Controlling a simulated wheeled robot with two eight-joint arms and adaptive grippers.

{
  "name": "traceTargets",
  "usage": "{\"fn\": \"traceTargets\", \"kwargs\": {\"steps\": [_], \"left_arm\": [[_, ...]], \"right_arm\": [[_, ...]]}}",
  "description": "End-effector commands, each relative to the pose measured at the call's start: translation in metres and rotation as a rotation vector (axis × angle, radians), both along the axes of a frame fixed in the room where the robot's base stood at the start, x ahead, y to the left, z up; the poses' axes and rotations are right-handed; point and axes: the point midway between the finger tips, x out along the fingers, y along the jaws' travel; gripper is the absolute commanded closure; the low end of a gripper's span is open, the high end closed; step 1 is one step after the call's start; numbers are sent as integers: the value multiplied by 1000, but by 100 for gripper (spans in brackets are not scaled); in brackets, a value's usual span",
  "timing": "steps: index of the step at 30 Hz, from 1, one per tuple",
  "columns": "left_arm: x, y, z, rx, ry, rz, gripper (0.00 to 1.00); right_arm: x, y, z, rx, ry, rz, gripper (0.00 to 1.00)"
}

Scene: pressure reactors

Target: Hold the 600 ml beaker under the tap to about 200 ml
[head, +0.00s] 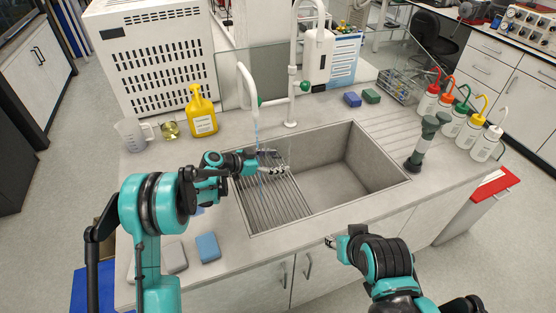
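A thin bluish stream of water (257,131) falls from the white tap (246,86) over the left side of the sink. My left gripper (277,169) is at this stream, above the ribbed drainer, with its fingers pointing right. A clear beaker in it cannot be made out for sure, so neither its grip nor any water level can be read. My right gripper (330,242) is in front of the counter's front edge, small and partly hidden by its own wrist. I see nothing in it.
A clear jug (132,134), a glass with yellow liquid (170,129) and a yellow bottle (201,112) stand left of the sink (350,165). A blue sponge (208,247) lies front left.

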Motion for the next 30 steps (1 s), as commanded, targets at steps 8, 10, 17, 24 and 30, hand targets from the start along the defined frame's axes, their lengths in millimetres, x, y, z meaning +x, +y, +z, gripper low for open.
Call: {"fn": "traceTargets", "kwargs": {"steps": [8,10,17,24,30], "left_arm": [[20,26,-1,-1,0,2,63],[25,33,0,-1,-1,3,63],[42,55,0,-1,-1,3,63],[54,71,0,-1,-1,1,63],[55,72,0,-1,-1,1,63]], "right_arm": [[0,0,-4,0,0,0,60],[0,0,-5,0,0,0,60],[0,0,-8,0,0,0,60],[0,0,-10,0,0,0,60],[0,0,-10,0,0,0,60]]}}
